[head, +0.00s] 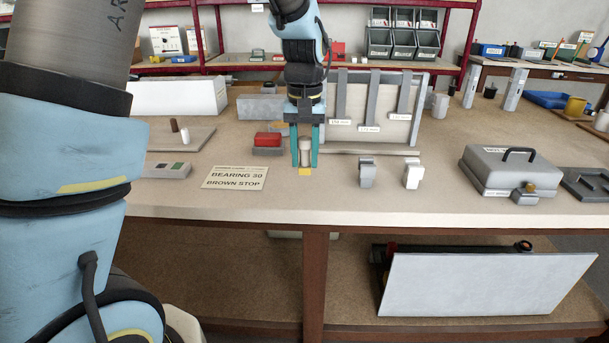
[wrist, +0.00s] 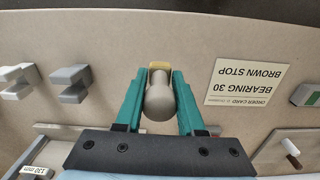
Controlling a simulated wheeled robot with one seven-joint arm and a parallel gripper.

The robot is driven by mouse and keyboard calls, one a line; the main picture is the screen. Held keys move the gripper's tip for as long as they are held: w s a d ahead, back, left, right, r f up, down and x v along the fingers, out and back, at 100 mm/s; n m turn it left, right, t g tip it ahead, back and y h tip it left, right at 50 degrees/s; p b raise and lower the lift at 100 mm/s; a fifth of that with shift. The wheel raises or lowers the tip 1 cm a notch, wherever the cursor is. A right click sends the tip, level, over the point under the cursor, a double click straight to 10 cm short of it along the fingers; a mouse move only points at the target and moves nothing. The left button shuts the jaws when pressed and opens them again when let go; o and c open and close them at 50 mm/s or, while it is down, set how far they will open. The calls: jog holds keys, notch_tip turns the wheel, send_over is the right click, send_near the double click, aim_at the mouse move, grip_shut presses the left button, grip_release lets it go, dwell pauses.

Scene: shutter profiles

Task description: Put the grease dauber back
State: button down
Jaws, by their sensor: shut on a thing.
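The grease dauber, as far as I can tell, is the item with a beige rounded handle (head: 305,152) and a yellow end (head: 305,171). My gripper (head: 305,162) points down over the bench with its teal fingers on either side of the handle. In the wrist view the handle (wrist: 159,100) sits between the fingertips (wrist: 157,80), with the yellow end beyond it. My gripper is shut on it. I cannot tell whether the yellow end touches the bench top. No dauber holder can be clearly made out.
An order card (head: 235,178) reading "BEARING 30 BROWN STOP" lies to the left. Two small brackets (head: 367,173) (head: 413,175) stand to the right, then a grey case (head: 511,172). A board with hanging strips (head: 376,108) stands behind. The bench front (head: 300,212) is clear.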

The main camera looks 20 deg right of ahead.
aim_at(304, 165)
jog(key=shift+f, duration=2.3)
jog(key=shift+f, duration=0.1)
jog(key=c, duration=0.5)
grip_release()
notch_tip(304, 165, up, 12)
jog(key=shift+r+b, duration=0.1)
jog(key=shift+b, duration=0.25)
jog(key=w+a+f+n, duration=0.1)
jog(key=a+f, duration=0.1)
jog(key=a, duration=0.6)
jog(key=w+a+f+n, duration=0.1)
jog(key=a+f, duration=0.2)
jog(key=a, duration=0.5)
jog(key=s+a+f, duration=0.1)
jog(key=s+a, duration=0.1)
jog(key=a, duration=0.2)
jog(key=s+a+f+n+t, duration=0.1)
jog(key=s+a+f, duration=0.1)
jog(key=a, duration=0.3)
jog(key=s+a+f+n, duration=0.1)
jog(key=a+f, duration=0.1)
jog(key=a, duration=0.3)
jog(key=shift+s+a+t, duration=0.1)
jog(key=shift+s+t, duration=0.2)
jog(key=shift+s, duration=0.1)
